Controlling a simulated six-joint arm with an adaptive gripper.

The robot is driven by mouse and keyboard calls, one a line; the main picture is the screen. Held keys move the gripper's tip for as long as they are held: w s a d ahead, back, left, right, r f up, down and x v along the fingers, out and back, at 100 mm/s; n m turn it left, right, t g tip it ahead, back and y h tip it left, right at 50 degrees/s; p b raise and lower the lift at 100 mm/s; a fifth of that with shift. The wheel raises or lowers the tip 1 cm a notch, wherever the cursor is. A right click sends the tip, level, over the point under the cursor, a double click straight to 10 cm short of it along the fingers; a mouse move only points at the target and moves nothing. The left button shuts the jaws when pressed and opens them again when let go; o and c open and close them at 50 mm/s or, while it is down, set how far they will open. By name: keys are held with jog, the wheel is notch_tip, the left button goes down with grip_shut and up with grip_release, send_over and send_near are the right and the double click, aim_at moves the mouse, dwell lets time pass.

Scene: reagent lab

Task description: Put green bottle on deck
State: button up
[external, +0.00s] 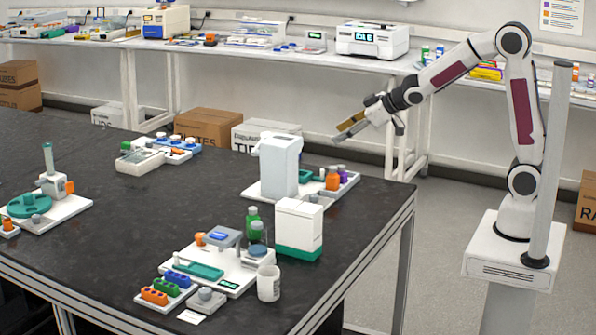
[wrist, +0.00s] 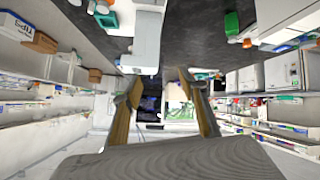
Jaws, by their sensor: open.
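A green bottle (external: 253,222) with a pale cap stands upright on the dark bench in the external view, behind a small dark-topped bottle and left of a white box with a green base. A white deck-like plate (external: 232,284) lies in front of it, carrying a teal tray and small devices; I cannot tell whether this is the deck. My gripper (external: 346,130) is open and empty, in the air beyond the bench's back right, well away from the bottle. Its two fingers show apart in the wrist view (wrist: 161,84). A green item (wrist: 232,22) there cannot be surely identified.
The white box (external: 299,228) stands close right of the bottle. A tall white device (external: 280,165) stands behind, with orange and purple bottles beside it. A white cup (external: 268,283) and coloured tube racks (external: 160,291) are in front. The bench's middle left is clear.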

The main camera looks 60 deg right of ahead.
jog(key=s+d+m+g, duration=0.2)
jog(key=s+m+g, duration=0.2)
jog(key=s, duration=3.1)
jog(key=shift+s+d+r+g+h, duration=0.2)
jog(key=shift+d+r+g+h, duration=0.2)
jog(key=shift+g, duration=0.2)
